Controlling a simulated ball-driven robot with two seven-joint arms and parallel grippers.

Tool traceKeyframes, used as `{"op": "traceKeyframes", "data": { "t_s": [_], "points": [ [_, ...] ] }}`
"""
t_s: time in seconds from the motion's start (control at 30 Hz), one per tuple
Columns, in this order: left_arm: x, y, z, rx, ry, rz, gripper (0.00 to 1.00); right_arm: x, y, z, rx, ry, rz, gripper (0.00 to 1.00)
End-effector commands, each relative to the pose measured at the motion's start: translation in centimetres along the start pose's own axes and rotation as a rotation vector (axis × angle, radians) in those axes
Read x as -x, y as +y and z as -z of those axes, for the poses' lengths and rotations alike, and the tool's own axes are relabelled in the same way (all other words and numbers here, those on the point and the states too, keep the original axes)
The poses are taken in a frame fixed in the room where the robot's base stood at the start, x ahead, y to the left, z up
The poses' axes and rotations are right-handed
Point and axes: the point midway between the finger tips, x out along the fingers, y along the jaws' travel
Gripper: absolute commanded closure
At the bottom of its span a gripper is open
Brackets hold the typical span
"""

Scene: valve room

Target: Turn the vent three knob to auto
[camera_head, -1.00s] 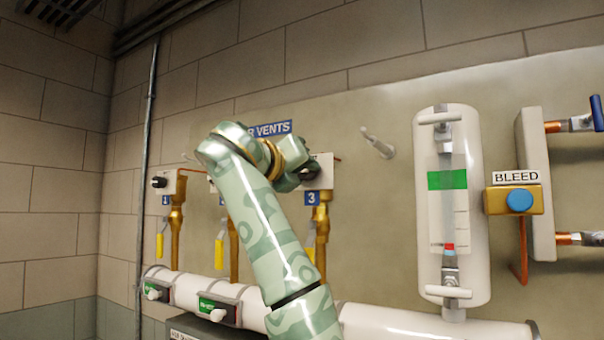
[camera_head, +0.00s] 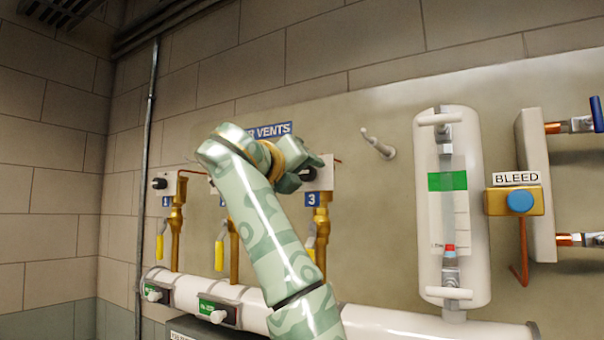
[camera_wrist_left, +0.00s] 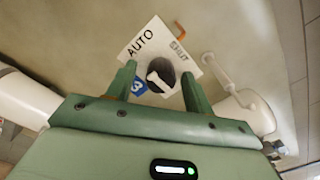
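The vent three knob (camera_wrist_left: 160,76) is dark with a pale bar across its face. It sits on a white plate (camera_wrist_left: 149,42) marked AUTO and, fainter, what looks like SHUT. In the wrist view my left gripper (camera_wrist_left: 157,70) is open, with one finger on each side of the knob. I see gaps beside the knob and cannot tell whether the fingers touch it. In the head view my left gripper (camera_head: 313,168) is at the vent three plate (camera_head: 326,172), above the blue 3 label (camera_head: 312,199), and partly hides the knob. My right gripper is not in view.
The vent one knob (camera_head: 159,183) is to the left. Yellow levers (camera_head: 220,254) hang beside the brass pipes, above a white main pipe (camera_head: 400,325). A pale wall peg (camera_head: 378,144) sticks out nearby.

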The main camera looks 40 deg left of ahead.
Motion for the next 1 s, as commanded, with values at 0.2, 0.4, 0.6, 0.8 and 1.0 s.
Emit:
{"op": "traceKeyframes", "data": {
  "t_s": [0.2,0.4,0.6,0.8,1.0],
  "points": [
    [0.4,0.0,-0.1,-0.001,-0.002,0.000,0.48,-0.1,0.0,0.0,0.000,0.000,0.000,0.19],
    [3.7,0.2,0.1,-0.001,-0.006,-0.001,0.48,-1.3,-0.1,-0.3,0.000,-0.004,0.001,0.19],
    [9.3,0.3,0.1,0.000,-0.007,-0.002,0.48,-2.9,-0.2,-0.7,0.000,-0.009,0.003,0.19],
    [13.4,0.3,0.2,0.000,-0.005,-0.001,0.48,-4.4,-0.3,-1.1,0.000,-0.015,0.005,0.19],
    [15.6,0.1,0.1,0.001,-0.004,0.003,0.48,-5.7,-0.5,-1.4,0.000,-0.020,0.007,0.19]
  ]
}}
